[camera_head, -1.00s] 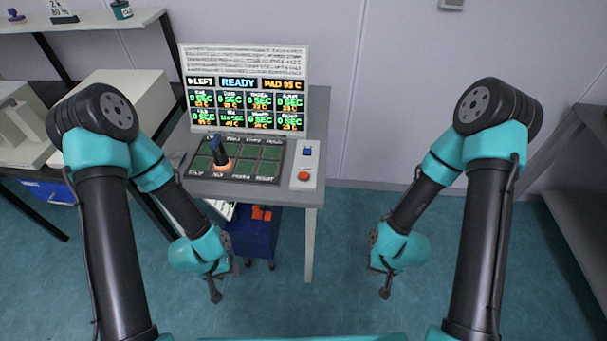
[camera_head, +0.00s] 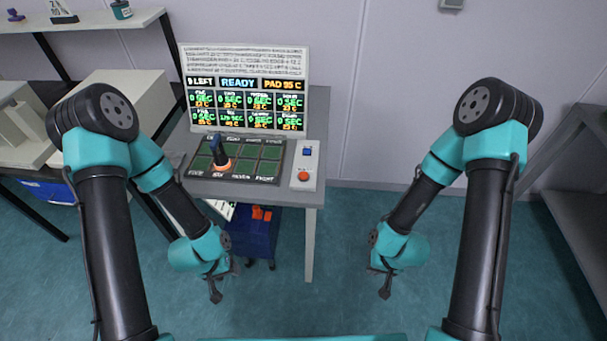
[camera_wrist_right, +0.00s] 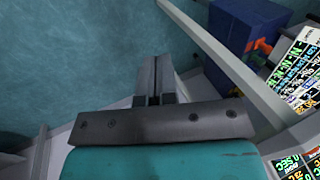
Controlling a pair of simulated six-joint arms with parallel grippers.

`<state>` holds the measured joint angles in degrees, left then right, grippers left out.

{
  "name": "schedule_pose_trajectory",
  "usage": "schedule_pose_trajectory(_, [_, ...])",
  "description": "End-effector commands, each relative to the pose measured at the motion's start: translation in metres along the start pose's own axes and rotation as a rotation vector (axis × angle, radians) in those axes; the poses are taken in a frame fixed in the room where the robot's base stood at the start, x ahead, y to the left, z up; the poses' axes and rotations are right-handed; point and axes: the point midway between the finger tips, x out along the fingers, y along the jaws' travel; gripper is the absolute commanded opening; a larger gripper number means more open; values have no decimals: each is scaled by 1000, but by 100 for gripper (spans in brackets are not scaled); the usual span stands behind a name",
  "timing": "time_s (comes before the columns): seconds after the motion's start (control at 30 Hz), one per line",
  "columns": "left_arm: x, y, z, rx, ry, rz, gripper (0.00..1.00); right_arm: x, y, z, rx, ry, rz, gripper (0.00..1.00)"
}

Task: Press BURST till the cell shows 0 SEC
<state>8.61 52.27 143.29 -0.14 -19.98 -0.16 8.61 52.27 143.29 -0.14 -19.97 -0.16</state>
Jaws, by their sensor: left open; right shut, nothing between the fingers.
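The display panel (camera_head: 247,88) stands upright at the back of the table, showing READY, PAD 95 C and two rows of cells. Most cells show 0 SEC; the second cell of the lower row (camera_head: 229,118) shows a three-digit number too small to read surely. Small labels edge the pad; I cannot surely pick out BURST. My left gripper (camera_head: 215,295) hangs empty and open in front of the table. My right gripper (camera_head: 385,293) is shut, empty, farther right; its fingers show in the right wrist view (camera_wrist_right: 155,80).
A white control box with a blue button (camera_head: 307,152) and a red-orange button (camera_head: 303,176) sits right of the pad. A blue bin (camera_head: 250,240) with orange pieces stands below the table. Shelves flank both sides.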

Motion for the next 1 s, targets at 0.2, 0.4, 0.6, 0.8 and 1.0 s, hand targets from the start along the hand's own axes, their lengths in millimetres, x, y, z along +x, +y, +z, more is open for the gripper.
schedule_pose_trajectory(0.2, [0, 0, 0, 0, 0, 0, 53, 0, -2, -5, 14, 5, 3, 0])
schedule_pose_trajectory(0.4, [0, 0, 0, 0, 0, 0, 53, -6, -16, -39, 123, 34, 18, 0])
schedule_pose_trajectory(0.6, [0, 0, 0, 0, 0, 0, 53, -22, -55, -95, 339, 80, -1, 0])
schedule_pose_trajectory(0.8, [0, 0, 0, 0, 0, 0, 53, -46, -109, -144, 552, 103, -76, 0])
schedule_pose_trajectory(1.0, [0, 0, 0, 0, 0, 0, 53, -75, -170, -181, 729, 95, -183, 0])
